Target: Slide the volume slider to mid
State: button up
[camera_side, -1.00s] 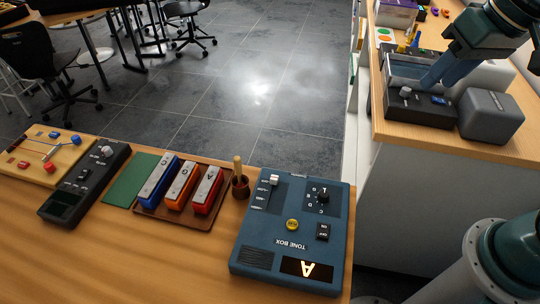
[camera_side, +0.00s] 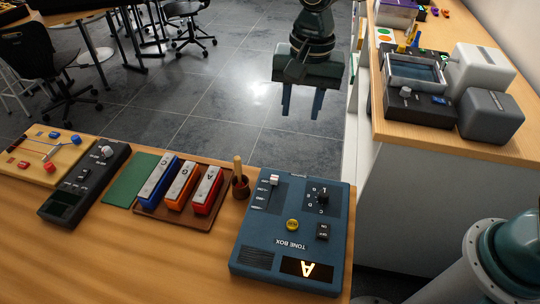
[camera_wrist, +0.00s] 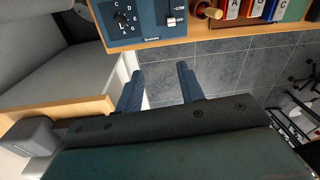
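The blue tone box (camera_side: 282,221) lies on the front wooden bench. Its volume slider (camera_side: 274,180) has a pale cap at the far end of a short track, at the box's upper left. In the wrist view the slider cap (camera_wrist: 171,22) sits beside the OFF label, with LOW a little further along. My gripper (camera_side: 302,108) is open and empty, its two blue fingers apart and pointing down. It hangs beyond the box's far edge, apart from the slider. The fingers also show in the wrist view (camera_wrist: 160,85), with floor between and around them.
The box also carries a dial (camera_side: 322,197), a yellow button (camera_side: 292,225) and a lit "A" display (camera_side: 307,269). A wooden cup with a stick (camera_side: 240,186) and coloured chime bars (camera_side: 183,185) stand left. Right, another bench (camera_side: 440,140) holds instruments.

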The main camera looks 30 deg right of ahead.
jog(key=m, duration=0.1)
send_over(275, 177)
notch_tip(275, 177, down, 5)
jog(key=shift+a+r+g, duration=0.1)
jog(key=shift+r+g, duration=0.05)
jog(key=shift+g, duration=0.25)
jog(key=shift+f, duration=6.9)
grip_shut()
